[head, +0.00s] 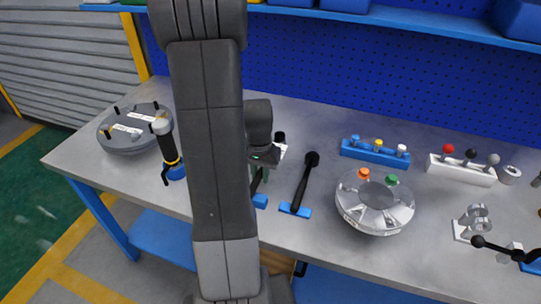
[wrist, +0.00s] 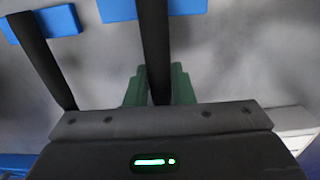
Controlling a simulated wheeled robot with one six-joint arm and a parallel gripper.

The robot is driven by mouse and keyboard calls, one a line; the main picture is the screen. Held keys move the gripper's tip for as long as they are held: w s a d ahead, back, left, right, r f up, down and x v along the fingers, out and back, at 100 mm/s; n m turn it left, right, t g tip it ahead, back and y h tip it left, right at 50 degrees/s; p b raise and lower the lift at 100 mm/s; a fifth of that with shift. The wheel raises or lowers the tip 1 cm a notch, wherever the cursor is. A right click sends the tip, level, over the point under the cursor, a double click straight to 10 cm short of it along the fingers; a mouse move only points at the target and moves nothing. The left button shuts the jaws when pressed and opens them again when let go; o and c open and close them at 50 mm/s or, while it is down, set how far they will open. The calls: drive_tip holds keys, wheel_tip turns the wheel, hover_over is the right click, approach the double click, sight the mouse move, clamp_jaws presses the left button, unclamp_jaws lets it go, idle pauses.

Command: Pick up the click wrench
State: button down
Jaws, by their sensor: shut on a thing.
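My gripper (wrist: 160,84) has its green fingers shut on the dark shaft of the click wrench (wrist: 155,35), one finger on each side. In the head view my gripper (head: 264,166) is low over the bench, partly behind my arm, and the click wrench (head: 256,183) shows as a thin dark bar beneath it. A blue block (head: 259,200) is at the wrench's near end. I cannot tell whether the wrench is clear of the block. The rest of the wrench is hidden.
A second black wrench (head: 302,185) lies close to the right on a blue support (head: 295,210). A clear flanged shell (head: 350,212) stands further right. Behind it is a blue rack (head: 375,153). A grey round lid (head: 135,140) and an upright black tool (head: 167,145) stand left.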

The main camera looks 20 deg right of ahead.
drive_tip(key=shift+r, duration=0.1)
wheel_tip(320, 180, up, 10)
idle(0.5)
drive_tip(key=c, duration=2)
unclamp_jaws()
clamp_jaws()
